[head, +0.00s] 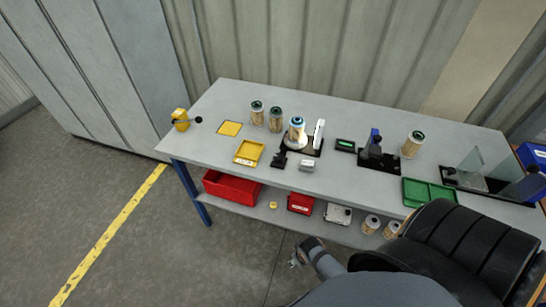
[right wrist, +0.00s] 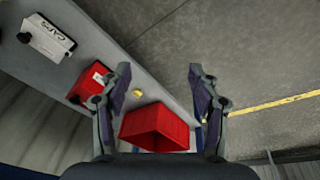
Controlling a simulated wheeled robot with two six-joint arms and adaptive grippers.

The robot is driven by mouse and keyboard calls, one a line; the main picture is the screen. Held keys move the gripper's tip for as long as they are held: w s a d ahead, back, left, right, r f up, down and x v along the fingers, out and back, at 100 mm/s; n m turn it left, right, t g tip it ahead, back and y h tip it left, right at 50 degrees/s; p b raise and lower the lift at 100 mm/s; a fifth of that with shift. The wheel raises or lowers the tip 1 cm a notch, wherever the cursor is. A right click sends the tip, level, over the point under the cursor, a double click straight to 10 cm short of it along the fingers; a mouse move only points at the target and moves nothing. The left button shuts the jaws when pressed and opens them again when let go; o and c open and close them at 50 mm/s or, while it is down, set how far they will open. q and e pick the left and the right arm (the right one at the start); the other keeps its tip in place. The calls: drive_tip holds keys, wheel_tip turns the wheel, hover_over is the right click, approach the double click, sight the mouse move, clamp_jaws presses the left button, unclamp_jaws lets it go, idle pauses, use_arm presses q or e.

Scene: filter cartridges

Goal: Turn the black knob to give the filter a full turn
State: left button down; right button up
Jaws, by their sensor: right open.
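A filter with a blue-and-white cap (head: 297,131) stands upright on a round white turntable (head: 293,145) on a black base in the head view. A small black knob (head: 280,160) sits at the base's front left. My right gripper (head: 300,254) is low in front of the bench, well apart from the knob. In the right wrist view my right gripper (right wrist: 158,85) has its fingers wide apart with nothing between them. The filter and knob are not in that view. My left gripper is not in view.
The bench top (head: 225,105) also holds green-capped filters (head: 275,119), a yellow tray (head: 249,152), a yellow device with a black ball (head: 181,120), a black stand (head: 375,150) and a green tray (head: 428,192). A red bin (head: 232,189) stands on the lower shelf. The floor in front is clear.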

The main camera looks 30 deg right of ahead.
drive_tip(key=w+a+r, duration=0.1)
drive_tip(key=w+r, duration=0.2)
drive_tip(key=r, duration=0.4)
drive_tip(key=w+r, duration=0.3)
drive_tip(key=r, duration=0.4)
wheel_tip(320, 180, up, 12)
drive_tip(key=m+g, duration=0.1)
drive_tip(key=m, duration=1.1)
hover_over(279, 156)
drive_tip(key=s+a, duration=0.4)
drive_tip(key=s, duration=0.3)
drive_tip(key=shift+a+f+p, duration=0.1)
drive_tip(key=shift+a+p, duration=0.05)
drive_tip(key=shift+p, duration=0.25)
drive_tip(key=w+d+r+m+g+y, duration=0.1)
drive_tip(key=w+d+r+m, duration=0.3)
drive_tip(key=w+r+m, duration=0.3)
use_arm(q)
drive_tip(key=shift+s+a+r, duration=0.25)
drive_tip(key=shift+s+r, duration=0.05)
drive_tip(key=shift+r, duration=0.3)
use_arm(e)
wheel_tip(279, 156, down, 11)
drive_tip(key=shift+d+r, duration=0.15)
drive_tip(key=c, duration=1.2)
